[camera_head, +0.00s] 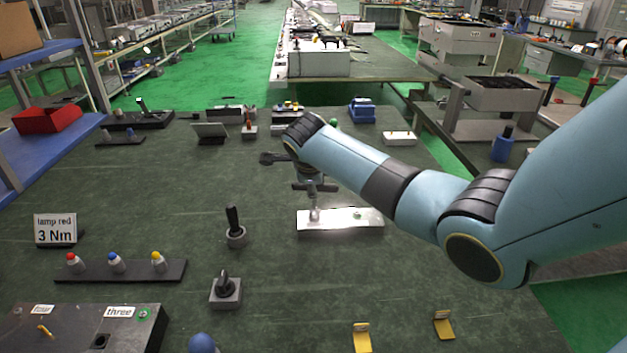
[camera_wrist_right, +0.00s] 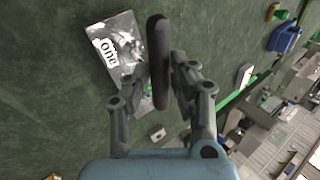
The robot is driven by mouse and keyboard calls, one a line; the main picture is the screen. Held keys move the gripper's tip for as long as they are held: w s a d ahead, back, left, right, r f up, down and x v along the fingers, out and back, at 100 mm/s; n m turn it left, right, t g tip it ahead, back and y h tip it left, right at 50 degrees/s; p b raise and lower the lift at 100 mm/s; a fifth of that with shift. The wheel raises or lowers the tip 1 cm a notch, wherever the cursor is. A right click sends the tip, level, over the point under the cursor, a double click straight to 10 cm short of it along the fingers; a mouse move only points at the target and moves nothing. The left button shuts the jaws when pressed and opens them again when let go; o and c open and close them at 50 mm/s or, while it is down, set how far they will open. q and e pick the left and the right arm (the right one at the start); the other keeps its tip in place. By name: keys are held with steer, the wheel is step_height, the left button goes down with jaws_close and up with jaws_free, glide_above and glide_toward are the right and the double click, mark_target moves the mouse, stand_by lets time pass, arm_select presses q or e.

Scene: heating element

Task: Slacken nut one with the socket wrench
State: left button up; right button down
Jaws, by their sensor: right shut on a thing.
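A shiny metal plate (camera_head: 342,226) lies on the green table below my right gripper (camera_head: 312,183). In the right wrist view the plate (camera_wrist_right: 128,27) carries a label reading "one". My right gripper (camera_wrist_right: 158,80) is shut on the dark handle of the socket wrench (camera_wrist_right: 157,40). In the head view the wrench's lower end reaches down at the plate's left part; I cannot tell whether it sits on nut one, which is hidden. A small fitting (camera_head: 358,214) shows on the plate's right part. My left gripper is not in view.
A strip with red, blue and yellow capped pieces (camera_head: 120,271) lies at the left, near a "lamp red 3 Nm" sign (camera_head: 55,228). Dark-handled tools (camera_head: 235,236) stand left of the plate. A box labelled "three" (camera_head: 120,330) is at front left. Table right of the plate is mostly clear.

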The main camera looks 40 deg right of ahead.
steer(key=shift+s+d+r+n+t+y+p, duration=0.1)
steer(key=shift+n+t+y+p, duration=0.2)
steer(key=shift+n+p, duration=0.35)
steer(key=shift+d+r+n+t+y+p, duration=0.1)
steer(key=shift+n+t+y+p, duration=0.25)
steer(key=shift+n, duration=0.4)
steer(key=shift+f+n+y, duration=0.15)
steer(key=shift+n+y, duration=0.1)
steer(key=shift+n, duration=0.35)
steer(key=shift+p, duration=0.3)
